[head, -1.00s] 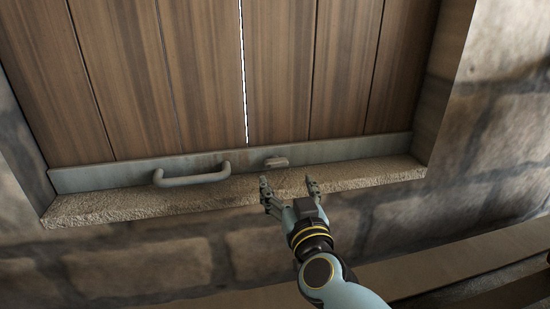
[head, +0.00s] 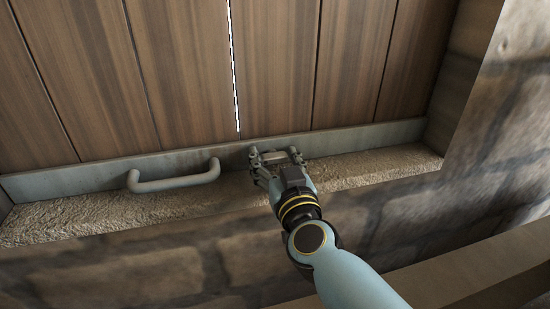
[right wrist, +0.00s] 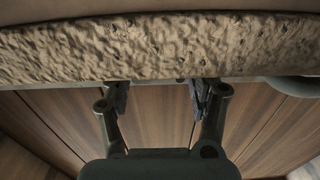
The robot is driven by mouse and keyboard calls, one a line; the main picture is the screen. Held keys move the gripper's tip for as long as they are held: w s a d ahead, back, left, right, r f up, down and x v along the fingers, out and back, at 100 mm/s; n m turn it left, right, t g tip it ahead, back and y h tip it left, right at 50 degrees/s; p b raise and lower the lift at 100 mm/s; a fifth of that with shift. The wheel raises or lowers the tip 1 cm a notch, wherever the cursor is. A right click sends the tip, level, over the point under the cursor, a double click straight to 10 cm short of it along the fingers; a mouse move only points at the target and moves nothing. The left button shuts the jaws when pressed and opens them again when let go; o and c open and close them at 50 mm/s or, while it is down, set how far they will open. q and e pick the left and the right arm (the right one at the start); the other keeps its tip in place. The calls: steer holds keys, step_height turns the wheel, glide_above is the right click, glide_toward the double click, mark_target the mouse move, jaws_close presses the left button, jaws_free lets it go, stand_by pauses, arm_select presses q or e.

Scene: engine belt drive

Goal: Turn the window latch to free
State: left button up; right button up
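The window latch (head: 274,156) is a small grey piece on the metal rail (head: 90,176) along the bottom of the wooden shutters. It is mostly covered by my right gripper in the head view, and I cannot make it out in the right wrist view. My right gripper (head: 276,154) is at the rail with one finger on each side of the latch. The right wrist view shows its fingers (right wrist: 162,92) apart, with a clear gap between them. I cannot tell whether they touch the latch. My left gripper is not in view.
A grey bar handle (head: 175,183) sticks out from the rail to the left of the gripper; its end shows at the right in the right wrist view (right wrist: 293,88). A rough stone sill (head: 110,213) runs just below the rail. The wooden shutters (head: 185,70) stand behind.

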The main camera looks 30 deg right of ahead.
steer(key=shift+c, duration=1)
steer(key=c, duration=0.5)
steer(key=shift+m+p, duration=0.45)
steer(key=shift+m, duration=0.75)
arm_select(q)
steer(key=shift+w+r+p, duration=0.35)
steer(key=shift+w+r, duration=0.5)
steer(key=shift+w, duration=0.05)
arm_select(e)
steer(key=shift+d+m, duration=0.15)
steer(key=shift+m, duration=2.05)
steer(key=shift+f, duration=0.1)
steer(key=o, duration=1.1)
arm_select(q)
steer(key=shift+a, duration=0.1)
